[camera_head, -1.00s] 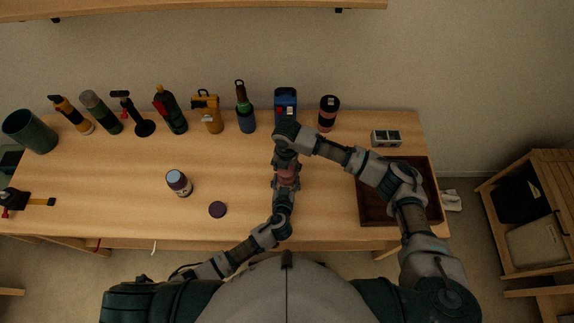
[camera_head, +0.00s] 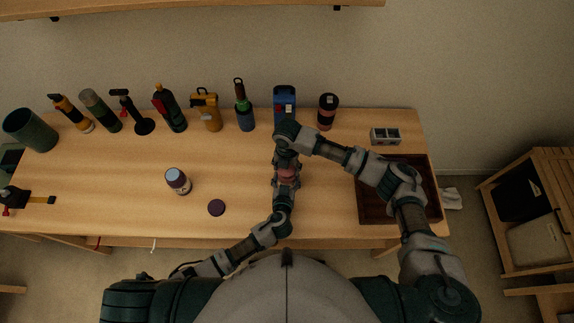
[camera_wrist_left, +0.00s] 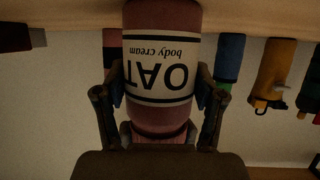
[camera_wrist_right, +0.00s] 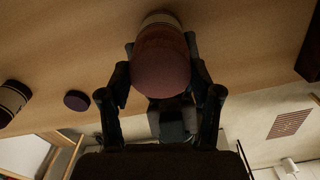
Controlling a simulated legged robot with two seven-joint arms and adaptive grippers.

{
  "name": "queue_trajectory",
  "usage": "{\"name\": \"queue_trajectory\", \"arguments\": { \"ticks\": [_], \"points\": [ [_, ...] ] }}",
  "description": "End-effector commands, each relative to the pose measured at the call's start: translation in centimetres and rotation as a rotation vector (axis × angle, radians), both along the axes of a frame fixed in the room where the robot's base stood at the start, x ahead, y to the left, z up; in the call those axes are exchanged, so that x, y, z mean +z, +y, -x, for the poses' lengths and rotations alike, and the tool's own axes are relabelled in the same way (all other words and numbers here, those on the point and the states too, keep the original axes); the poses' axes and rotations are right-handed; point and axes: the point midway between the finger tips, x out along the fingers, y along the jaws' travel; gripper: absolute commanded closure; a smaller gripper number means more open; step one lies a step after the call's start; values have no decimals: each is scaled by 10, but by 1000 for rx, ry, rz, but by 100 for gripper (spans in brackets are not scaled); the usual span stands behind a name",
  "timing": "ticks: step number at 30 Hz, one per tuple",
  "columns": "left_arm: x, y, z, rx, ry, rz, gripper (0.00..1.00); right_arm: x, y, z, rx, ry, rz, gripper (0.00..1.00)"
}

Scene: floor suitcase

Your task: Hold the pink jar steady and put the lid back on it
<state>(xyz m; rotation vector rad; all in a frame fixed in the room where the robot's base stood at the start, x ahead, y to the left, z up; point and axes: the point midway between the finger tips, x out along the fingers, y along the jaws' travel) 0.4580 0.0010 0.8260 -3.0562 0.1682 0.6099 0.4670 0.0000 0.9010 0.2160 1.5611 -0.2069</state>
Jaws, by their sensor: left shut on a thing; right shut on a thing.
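My left gripper (camera_wrist_left: 160,88) is shut around the jar's sides. My right gripper (camera_wrist_right: 160,78) is shut from above on a rounded reddish-pink lid (camera_wrist_right: 160,62), with the jar's pale label just showing beyond it. The lid is in line with the jar's top; I cannot tell whether it is seated or slightly apart.
A second jar (camera_head: 178,182) with a pale blue top and a dark purple disc (camera_head: 216,208) lie to the left on the table. Bottles and tools line the back edge. A dark brown tray (camera_head: 433,209) is at the right.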

Motion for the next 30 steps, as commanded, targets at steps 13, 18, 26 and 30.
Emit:
{"name": "queue_trajectory", "arguments": {
  "ticks": [13, 18, 26, 30],
  "points": [
    [-2, 0, 1, -1, 4, -2, 100, -2, 2, 1, -619, 6, -3, 51],
    [-2, 0, 1, -1, 4, -2, 100, -2, 3, 2, -1121, 9, -2, 51],
    [-2, 0, 1, -2, 4, -2, 100, -2, 4, 2, -1916, 15, 0, 51],
    [-2, -1, 1, -3, 4, -2, 100, -2, 5, 2, -2369, 20, 1, 51]
  ]
}}
